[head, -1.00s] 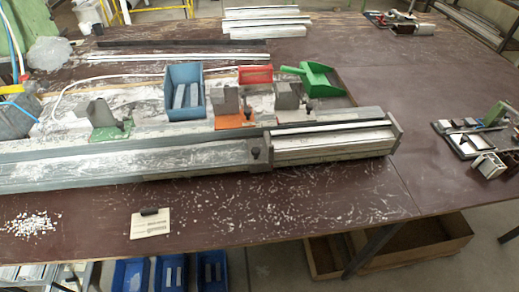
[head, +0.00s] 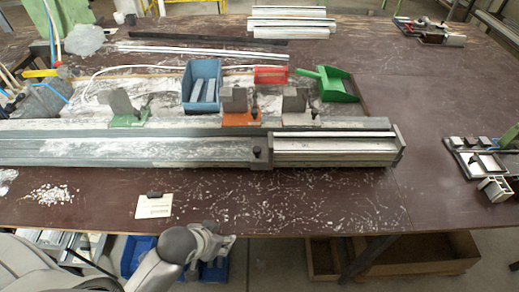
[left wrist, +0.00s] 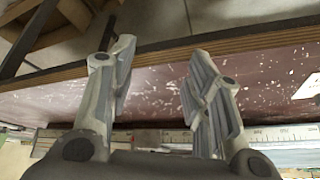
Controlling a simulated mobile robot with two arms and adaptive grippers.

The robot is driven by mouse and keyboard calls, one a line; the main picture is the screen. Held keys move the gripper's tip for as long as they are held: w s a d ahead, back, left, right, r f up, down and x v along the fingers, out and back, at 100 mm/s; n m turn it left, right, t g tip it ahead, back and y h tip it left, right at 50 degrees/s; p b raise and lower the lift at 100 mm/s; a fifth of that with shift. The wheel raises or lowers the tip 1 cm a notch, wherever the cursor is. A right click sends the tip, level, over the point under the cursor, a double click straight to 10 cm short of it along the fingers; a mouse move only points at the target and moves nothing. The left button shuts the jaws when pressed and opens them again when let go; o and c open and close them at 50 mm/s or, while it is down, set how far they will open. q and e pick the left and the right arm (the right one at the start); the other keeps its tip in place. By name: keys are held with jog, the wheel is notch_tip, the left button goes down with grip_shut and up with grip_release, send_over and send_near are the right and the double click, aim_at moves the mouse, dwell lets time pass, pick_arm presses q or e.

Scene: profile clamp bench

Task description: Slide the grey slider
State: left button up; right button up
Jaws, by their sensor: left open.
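The grey slider (head: 296,106) stands upright on the long metal rail (head: 130,150), right of the orange slider (head: 237,104) and the green slider (head: 124,107). My left gripper (head: 218,242) is at the table's front edge, well in front of the rail and apart from all sliders. In the left wrist view its two fingers (left wrist: 162,60) are spread with nothing between them, over the table edge. A strip of scale markings (left wrist: 285,136) shows behind the fingers there. My right gripper is not in view.
A blue bin (head: 201,86), a red bin (head: 271,76) and a green dustpan (head: 331,84) stand behind the sliders. A white card (head: 153,206) and white granules (head: 48,194) lie on the tabletop in front of the rail. The brown table right of the rail is mostly clear.

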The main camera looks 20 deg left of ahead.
aim_at(254, 151)
pick_arm(q)
jog(key=w+r+t+h, duration=0.1)
jog(key=w+r, duration=0.1)
jog(key=w, duration=0.2)
jog(key=w+r+m+t+h, duration=0.1)
jog(key=w+r+t, duration=0.1)
jog(key=w, duration=0.2)
jog(key=w+r+m+t+h, duration=0.1)
jog(key=w+r, duration=0.1)
jog(key=w, duration=0.2)
jog(key=shift+w+a+t, duration=0.2)
jog(key=shift+w+t, duration=0.05)
jog(key=shift+t, duration=0.05)
jog(key=w+a+r+m+t+h, duration=0.1)
jog(key=w+a+r+t+h, duration=0.15)
jog(key=w+r, duration=0.3)
jog(key=shift+g, duration=0.35)
jog(key=x, duration=0.3)
jog(key=p+x, duration=0.1)
jog(key=x, duration=0.3)
jog(key=p+x, duration=0.1)
jog(key=x, duration=0.2)
jog(key=shift+d, duration=0.45)
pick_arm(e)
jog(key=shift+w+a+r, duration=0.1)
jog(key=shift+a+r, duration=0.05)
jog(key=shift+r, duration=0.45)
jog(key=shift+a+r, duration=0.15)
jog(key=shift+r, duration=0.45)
